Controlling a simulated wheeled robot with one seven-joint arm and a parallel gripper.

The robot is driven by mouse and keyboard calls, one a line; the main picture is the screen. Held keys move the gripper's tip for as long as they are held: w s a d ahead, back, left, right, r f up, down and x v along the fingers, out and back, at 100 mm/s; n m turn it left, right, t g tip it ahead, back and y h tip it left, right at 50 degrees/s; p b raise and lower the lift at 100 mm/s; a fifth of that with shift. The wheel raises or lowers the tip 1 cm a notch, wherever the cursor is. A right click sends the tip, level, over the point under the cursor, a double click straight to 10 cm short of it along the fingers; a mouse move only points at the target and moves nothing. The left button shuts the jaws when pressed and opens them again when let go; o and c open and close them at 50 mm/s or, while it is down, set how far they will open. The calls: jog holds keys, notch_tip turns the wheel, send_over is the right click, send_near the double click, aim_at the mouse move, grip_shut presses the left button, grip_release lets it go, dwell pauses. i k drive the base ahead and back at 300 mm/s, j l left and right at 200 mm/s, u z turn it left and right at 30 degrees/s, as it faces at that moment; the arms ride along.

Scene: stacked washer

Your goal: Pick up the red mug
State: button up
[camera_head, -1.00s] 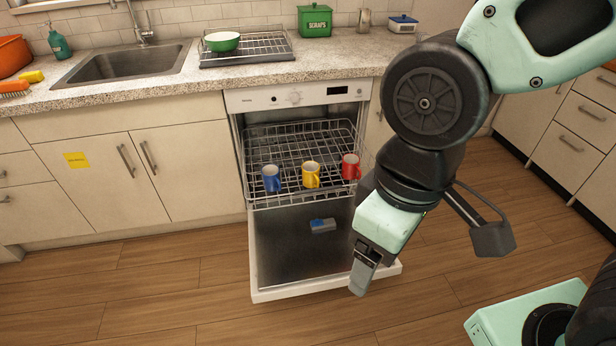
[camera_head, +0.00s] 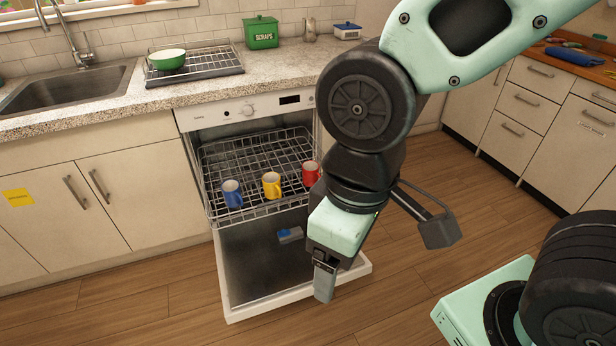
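The red mug (camera_head: 310,173) stands on the pulled-out upper wire rack (camera_head: 250,153) of the open dishwasher, near the rack's front right corner. My gripper (camera_head: 325,284) hangs below and slightly right of the red mug in the picture, apart from it, pointing down in front of the lowered door. One dark finger shows clearly; the finger gap cannot be made out. Nothing shows in its grip. My arm passes close to the mug's right side in the picture.
A yellow mug (camera_head: 271,185) and a blue mug (camera_head: 231,194) stand left of the red mug. The dishwasher door (camera_head: 255,272) is lowered, with a small blue and grey item (camera_head: 290,235) on it.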

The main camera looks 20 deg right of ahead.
aim_at(311, 169)
jog(key=i+j+z, duration=0.3)
jog(key=i, duration=0.25)
jog(key=i+j+z, duration=0.3)
jog(key=i, duration=0.25)
